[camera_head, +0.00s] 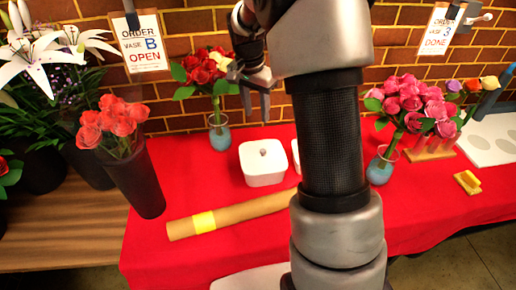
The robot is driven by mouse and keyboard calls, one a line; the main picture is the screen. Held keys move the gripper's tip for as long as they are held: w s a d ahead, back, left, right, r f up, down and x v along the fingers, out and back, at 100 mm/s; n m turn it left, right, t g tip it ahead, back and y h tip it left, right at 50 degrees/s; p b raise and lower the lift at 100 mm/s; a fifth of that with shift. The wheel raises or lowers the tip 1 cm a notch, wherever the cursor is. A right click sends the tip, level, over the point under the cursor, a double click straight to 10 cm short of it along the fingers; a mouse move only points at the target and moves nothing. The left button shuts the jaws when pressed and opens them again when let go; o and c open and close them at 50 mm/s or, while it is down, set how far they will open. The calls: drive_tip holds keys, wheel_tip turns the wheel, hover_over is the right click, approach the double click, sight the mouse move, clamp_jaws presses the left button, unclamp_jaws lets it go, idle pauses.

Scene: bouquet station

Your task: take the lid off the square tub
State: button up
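The white square tub (263,172) stands on the red table, left of my arm. Its top is a flat white lid (253,152) with a small grey knob (263,152) in the middle, and it looks seated on the tub. My gripper (256,112) is above and behind the tub, in front of the brick wall. Its fingers point down, apart and empty, and do not touch the knob. Another white object (295,150) beside the tub is mostly hidden by my arm, so I cannot tell its shape.
A vase of red roses (219,133) stands behind the tub, near my gripper. A brown roll with a yellow band (235,212) lies in front of the tub. A dark vase of coral roses (135,180) is at left. A vase of pink flowers (380,168) is at right.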

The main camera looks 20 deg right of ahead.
hover_over(263, 150)
drive_tip(key=a, duration=0.1)
drive_tip(key=f, duration=1.2)
drive_tip(key=shift+s+a+b, duration=0.2)
drive_tip(key=shift+b, duration=0.1)
drive_tip(key=shift+w+d+f, duration=0.1)
drive_tip(key=shift+d+f, duration=0.1)
drive_tip(key=shift+f, duration=0.7)
drive_tip(key=shift+s+d+f, duration=0.1)
drive_tip(key=shift+d+f, duration=0.05)
drive_tip(key=shift+f, duration=0.75)
drive_tip(key=shift+w+d+f, duration=0.1)
drive_tip(key=shift+d+f, duration=0.1)
drive_tip(key=shift+f, duration=0.7)
drive_tip(key=shift+c, duration=0.4)
clamp_jaws()
